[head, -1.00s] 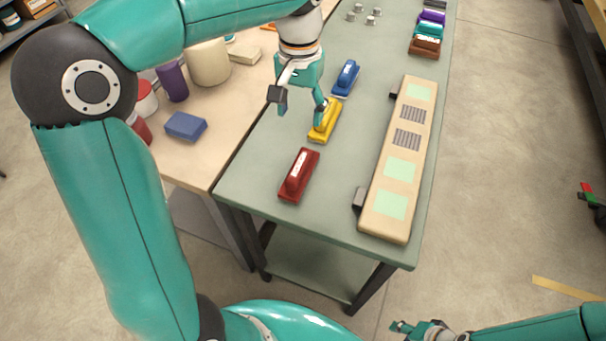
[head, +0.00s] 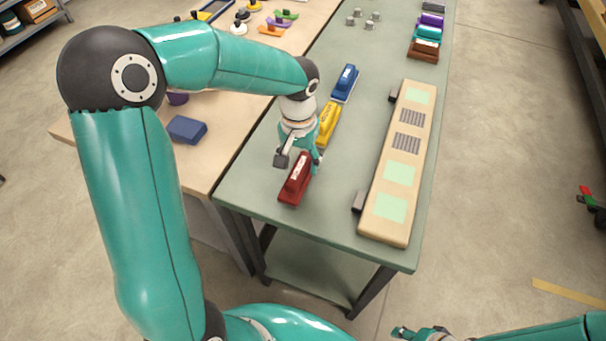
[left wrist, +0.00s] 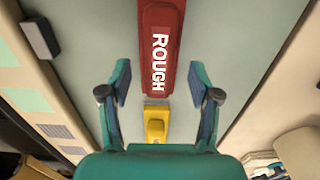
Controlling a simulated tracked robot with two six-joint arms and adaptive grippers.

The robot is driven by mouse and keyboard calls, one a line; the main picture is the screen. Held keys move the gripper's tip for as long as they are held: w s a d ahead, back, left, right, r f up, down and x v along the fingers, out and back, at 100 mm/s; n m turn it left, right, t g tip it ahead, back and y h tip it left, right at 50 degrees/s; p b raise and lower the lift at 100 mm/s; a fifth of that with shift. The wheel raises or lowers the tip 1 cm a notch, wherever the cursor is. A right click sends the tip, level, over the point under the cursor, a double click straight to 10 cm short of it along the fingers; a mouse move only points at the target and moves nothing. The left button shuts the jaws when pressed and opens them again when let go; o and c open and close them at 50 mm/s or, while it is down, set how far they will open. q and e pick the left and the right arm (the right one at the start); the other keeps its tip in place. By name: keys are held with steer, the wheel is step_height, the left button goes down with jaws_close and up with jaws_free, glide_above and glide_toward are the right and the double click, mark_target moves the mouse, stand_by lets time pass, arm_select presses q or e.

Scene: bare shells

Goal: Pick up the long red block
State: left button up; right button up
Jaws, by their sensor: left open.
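The long red block (head: 294,184) lies on the green-grey table near its front left, with its far end under my left gripper. In the left wrist view the red block (left wrist: 158,20) shows at the top with the white word "ROUGH" on it. My left gripper (head: 300,160) is open above the block's far end. In the left wrist view its two fingers (left wrist: 160,84) stand apart, on either side of the block's line, with nothing between them gripped. My right gripper (head: 420,332) is at the bottom edge, far from the block; its jaws are too small to judge.
A yellow block (head: 328,124) and a blue block (head: 345,83) lie beyond the red one. A long beige board (head: 375,225) with green and grey patches lies to the right. A wooden table (head: 225,150) with a blue box (head: 187,129) adjoins on the left.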

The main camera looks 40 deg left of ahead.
mark_target(299, 167)
arm_select(q)
steer(key=shift+d+f, duration=0.1)
steer(key=shift+f, duration=1.45)
steer(key=shift+s, duration=0.1)
steer(key=shift+c, duration=0.3)
jaws_close()
